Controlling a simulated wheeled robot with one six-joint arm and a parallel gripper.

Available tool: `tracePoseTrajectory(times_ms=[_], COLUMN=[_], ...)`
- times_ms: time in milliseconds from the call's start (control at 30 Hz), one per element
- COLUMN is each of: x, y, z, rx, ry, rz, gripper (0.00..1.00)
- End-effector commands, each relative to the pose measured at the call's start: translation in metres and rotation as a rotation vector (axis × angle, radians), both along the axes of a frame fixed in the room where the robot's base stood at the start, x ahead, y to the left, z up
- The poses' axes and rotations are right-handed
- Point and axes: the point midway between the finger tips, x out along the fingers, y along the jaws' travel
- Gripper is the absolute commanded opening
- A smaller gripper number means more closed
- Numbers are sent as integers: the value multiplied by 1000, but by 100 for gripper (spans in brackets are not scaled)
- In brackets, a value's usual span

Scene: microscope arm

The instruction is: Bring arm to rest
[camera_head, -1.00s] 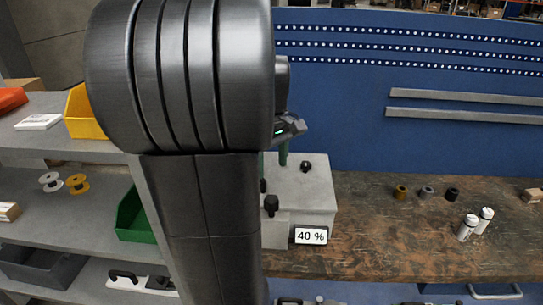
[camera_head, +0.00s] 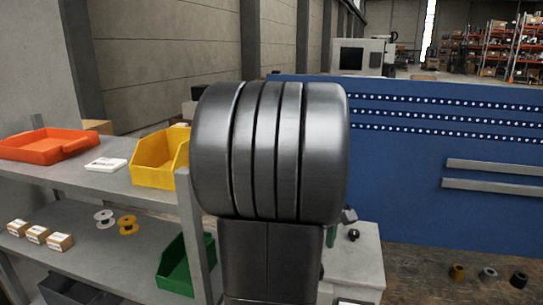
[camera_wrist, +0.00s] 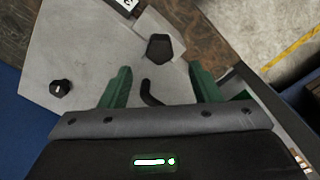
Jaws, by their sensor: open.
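The grey housing (camera_head: 362,262) stands behind my arm at the lower right, with a small black knob (camera_head: 353,235) on top. In the wrist view the grey housing (camera_wrist: 75,50) fills the upper left and middle. It carries a black knob (camera_wrist: 61,88), a larger black knob (camera_wrist: 159,47) and a curved black piece (camera_wrist: 150,93). My gripper (camera_wrist: 160,76) is open, its two green fingers pointing at the housing with nothing held between them. In the head view my arm hides most of the gripper; a green finger (camera_head: 331,236) shows beside the housing.
A shelf at left holds an orange tray (camera_head: 45,145), a yellow bin (camera_head: 158,165), a green bin (camera_head: 178,268), spools (camera_head: 127,225) and small boxes (camera_head: 38,234). A blue panel (camera_head: 420,165) stands behind. Small cylinders (camera_head: 488,275) stand at lower right.

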Motion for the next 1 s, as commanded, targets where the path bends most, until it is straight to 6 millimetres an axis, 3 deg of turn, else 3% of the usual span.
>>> tracePoseTrajectory(times_ms=[200,433,1000], x=[-1,-1,0], y=[0,0,0], z=[-43,-74,-77], rx=[1,1,0], ry=[5,3,-1], rz=[0,-1,-14], gripper=[57,57,57])
